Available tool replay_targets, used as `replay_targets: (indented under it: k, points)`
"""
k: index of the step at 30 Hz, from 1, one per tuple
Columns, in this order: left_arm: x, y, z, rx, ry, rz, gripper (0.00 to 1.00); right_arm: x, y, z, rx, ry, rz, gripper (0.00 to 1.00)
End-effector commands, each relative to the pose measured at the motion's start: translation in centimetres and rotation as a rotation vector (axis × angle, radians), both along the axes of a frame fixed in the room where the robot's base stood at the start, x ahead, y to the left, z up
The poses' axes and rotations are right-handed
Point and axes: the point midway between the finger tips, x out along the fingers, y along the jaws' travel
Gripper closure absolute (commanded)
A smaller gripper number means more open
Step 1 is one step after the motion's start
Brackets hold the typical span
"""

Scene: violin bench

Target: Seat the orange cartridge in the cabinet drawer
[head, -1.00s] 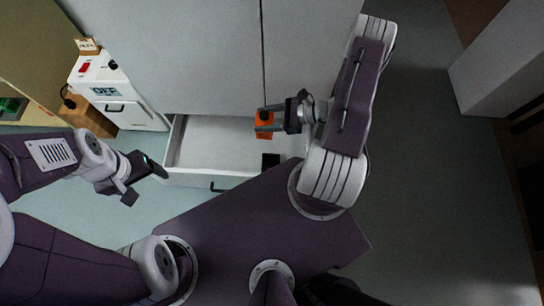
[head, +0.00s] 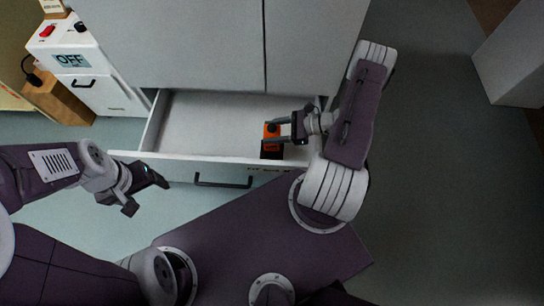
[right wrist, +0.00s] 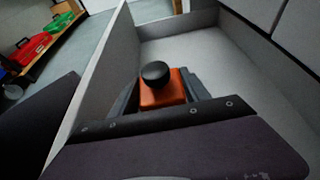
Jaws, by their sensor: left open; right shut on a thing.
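The orange cartridge (head: 271,131) with a black round knob is between the fingers of my right gripper (head: 276,132), which is shut on it. It is inside the outline of the open cabinet drawer (head: 205,120), near the front wall. A black patch (head: 271,152) on the drawer floor shows directly below the cartridge in the picture; I cannot tell whether they touch. In the right wrist view the knob and orange body (right wrist: 160,97) stand between the fingers, close to a drawer wall (right wrist: 95,75). My left gripper (head: 146,190) is open and empty, left of the drawer front.
The grey cabinet (head: 180,45) rises behind the drawer. A white box (head: 85,65) with a red switch and an "OFF" display stands at the left. A dark handle (head: 222,183) is on the drawer front. The left part of the drawer is empty. Open floor (head: 430,180) lies to the right.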

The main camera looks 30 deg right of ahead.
Motion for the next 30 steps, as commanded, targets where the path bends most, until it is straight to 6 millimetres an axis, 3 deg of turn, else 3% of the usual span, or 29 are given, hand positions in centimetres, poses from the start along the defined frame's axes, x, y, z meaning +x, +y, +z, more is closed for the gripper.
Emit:
replay_targets:
  k: [9, 14, 19, 30]
  points:
    - [0.0, 0.0, -4.4, 0.0, 0.0, 0.0, 0.24, 0.0, 0.1, -6.3, 0.002, 0.001, 0.001, 1.0]
    - [0.0, 0.0, -4.4, 0.0, 0.0, 0.0, 0.24, 0.0, 0.0, -6.6, 0.001, -0.001, 0.0, 1.0]
    - [0.0, 0.0, -6.8, 0.0, 0.0, 0.0, 0.24, 0.0, 0.1, -9.8, 0.002, 0.001, 0.001, 1.0]
    - [0.0, 0.0, -6.9, 0.0, 0.0, 0.0, 0.24, 0.0, 0.0, -10.2, 0.001, -0.001, 0.0, 1.0]
